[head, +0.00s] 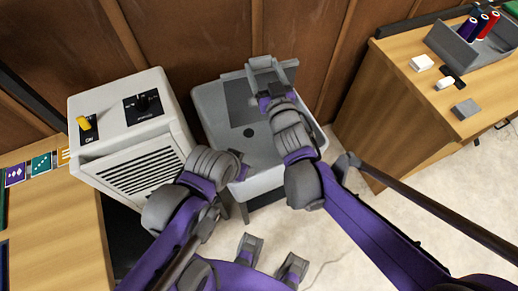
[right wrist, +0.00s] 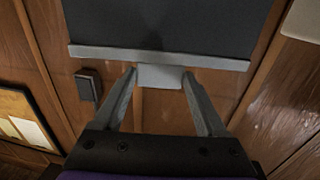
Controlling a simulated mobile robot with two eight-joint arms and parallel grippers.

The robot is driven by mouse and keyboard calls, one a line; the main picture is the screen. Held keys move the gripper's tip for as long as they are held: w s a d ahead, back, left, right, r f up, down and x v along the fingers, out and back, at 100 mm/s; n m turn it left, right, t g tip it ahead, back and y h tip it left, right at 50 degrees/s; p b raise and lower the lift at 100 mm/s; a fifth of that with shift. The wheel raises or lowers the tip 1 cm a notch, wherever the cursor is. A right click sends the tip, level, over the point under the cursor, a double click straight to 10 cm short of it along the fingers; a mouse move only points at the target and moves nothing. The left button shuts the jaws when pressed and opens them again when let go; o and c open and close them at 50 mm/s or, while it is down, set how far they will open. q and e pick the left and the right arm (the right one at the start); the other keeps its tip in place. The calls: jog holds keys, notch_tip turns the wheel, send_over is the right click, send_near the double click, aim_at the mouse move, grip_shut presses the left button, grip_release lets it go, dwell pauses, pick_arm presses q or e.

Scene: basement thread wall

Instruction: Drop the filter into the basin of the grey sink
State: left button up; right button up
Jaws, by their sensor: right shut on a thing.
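The filter, a dark flat panel with a pale grey edge and a small tab, fills the top of the right wrist view (right wrist: 160,25). My right gripper (right wrist: 160,78) is shut on the tab, one finger on each side. In the head view my right gripper (head: 264,84) is over the back of the grey sink (head: 208,100). A dark rectangle, which seems to be the filter (head: 238,100), shows above the basin beside it. I cannot tell whether it touches the sink. My left gripper (head: 240,163) is by the sink's front left edge; its fingers are unclear.
A white appliance (head: 120,140) with a vent and knob stands left of the sink. A wooden bench (head: 395,105) on the right bears a grey bin (head: 465,50) with spools. The wood-panelled wall (head: 200,35) is close behind the sink.

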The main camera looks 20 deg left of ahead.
aim_at(261, 77)
pick_arm(q)
jog(key=shift+s+f+b, duration=0.15)
jog(key=shift+f+b, duration=0.6)
jog(key=shift+f, duration=0.15)
jog(key=shift+s+f+b, duration=0.15)
jog(key=shift+f+b, duration=0.55)
jog(key=shift+f, duration=0.15)
pick_arm(e)
jog(key=shift+f, duration=2.35)
jog(key=o, duration=1.2)
jog(key=shift+d, duration=0.1)
pick_arm(q)
jog(key=shift+f+b, duration=0.3)
jog(key=shift+f, duration=0.05)
pick_arm(e)
jog(key=v, duration=1)
jog(key=shift+s+d, duration=0.2)
jog(key=shift+s, duration=0.05)
